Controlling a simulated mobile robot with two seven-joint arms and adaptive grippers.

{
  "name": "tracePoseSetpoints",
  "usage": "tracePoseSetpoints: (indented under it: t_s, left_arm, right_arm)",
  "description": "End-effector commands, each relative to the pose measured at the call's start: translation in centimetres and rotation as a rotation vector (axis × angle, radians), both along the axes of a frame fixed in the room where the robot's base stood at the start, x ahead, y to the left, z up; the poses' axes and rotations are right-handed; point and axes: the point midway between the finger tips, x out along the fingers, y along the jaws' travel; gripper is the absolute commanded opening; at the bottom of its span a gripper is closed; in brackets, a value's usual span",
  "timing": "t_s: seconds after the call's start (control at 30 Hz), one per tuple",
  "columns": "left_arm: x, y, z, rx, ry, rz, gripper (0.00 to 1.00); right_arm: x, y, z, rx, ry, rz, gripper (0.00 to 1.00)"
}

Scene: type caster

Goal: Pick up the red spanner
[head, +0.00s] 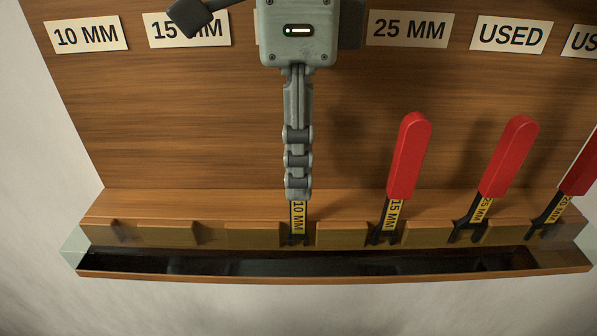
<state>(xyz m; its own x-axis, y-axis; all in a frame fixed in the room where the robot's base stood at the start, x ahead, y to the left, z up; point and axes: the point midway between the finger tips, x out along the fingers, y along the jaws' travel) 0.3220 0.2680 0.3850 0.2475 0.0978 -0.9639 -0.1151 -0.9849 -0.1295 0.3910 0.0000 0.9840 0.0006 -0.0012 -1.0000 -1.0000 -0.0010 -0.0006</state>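Several spanners with yellow size labels and dark open jaws stand in a wooden rack (160,236). Red handles show on the 15 MM spanner (410,155), the 25 MM spanner (508,158) and the one at the right edge (576,175), which is partly cut off. My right gripper (298,192) hangs in front of the 10 MM spanner (299,220). Only that spanner's label and jaw show below the fingertips; its handle is hidden. The fingers are seen edge-on, one behind the other, so their opening and any grip cannot be told. My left gripper is not seen.
The wooden back panel (190,120) carries signs, among them 10 MM (87,36), 25 MM (410,29) and USED (511,35). A dark part (190,16) overlaps the 15 MM sign. The rack's left slots are empty. A dark trough (300,262) runs along the front.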

Motion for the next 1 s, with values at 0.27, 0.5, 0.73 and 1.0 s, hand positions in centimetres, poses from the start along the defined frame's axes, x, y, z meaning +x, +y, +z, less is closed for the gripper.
tracePoseSetpoints:
  t_s: [0.27, 0.5, 0.73, 1.0]
  left_arm:
    - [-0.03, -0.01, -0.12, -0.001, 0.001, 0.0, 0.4]
    - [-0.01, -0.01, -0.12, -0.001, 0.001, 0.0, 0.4]
    - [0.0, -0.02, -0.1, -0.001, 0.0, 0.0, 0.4]
    - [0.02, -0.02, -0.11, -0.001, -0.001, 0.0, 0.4]
  right_arm:
    - [0.02, 0.01, -0.37, 0.002, 0.0, -0.001, 0.39]
    - [0.01, 0.02, -0.35, 0.002, 0.0, -0.001, 0.09]
    - [0.0, 0.02, -0.34, 0.002, 0.0, -0.001, 0.0]
    - [0.02, 0.04, -0.18, 0.002, -0.001, -0.001, 0.0]
